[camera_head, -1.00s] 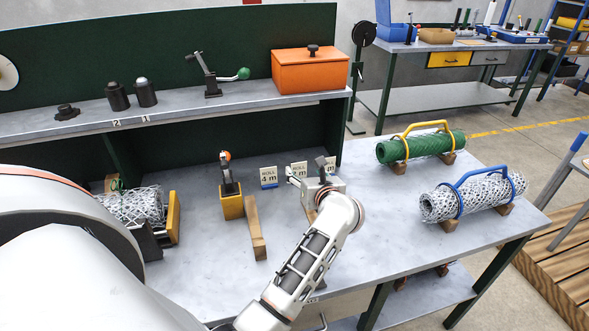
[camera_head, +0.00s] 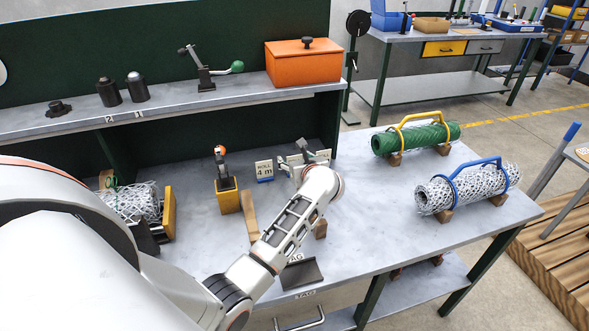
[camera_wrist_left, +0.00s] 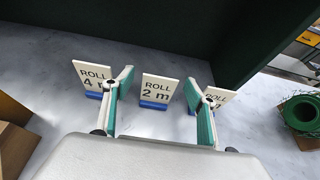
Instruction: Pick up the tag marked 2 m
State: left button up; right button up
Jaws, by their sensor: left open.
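The tag marked 2 m (camera_wrist_left: 155,92) is a white upright plate with black print on a blue foot. In the left wrist view it stands on the table between and beyond the fingers of my left gripper (camera_wrist_left: 160,80), which is open and empty. In the head view my left gripper (camera_head: 305,157) hides this tag. The 4 m tag (camera_head: 264,170) stands to its left; it also shows in the left wrist view (camera_wrist_left: 92,77), partly behind the left finger. A third tag (camera_wrist_left: 217,97) is partly covered by the right finger. My right gripper is not in view.
A yellow block with an orange-tipped lever (camera_head: 227,195) and a wooden bar (camera_head: 250,215) stand left of the gripper. A dark tray (camera_head: 301,273) lies at the front edge. Green (camera_head: 415,138) and white (camera_head: 467,188) mesh rolls lie to the right. A shelf (camera_head: 180,108) runs behind.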

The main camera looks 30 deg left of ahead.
pick_arm(q)
jog(key=c, duration=1)
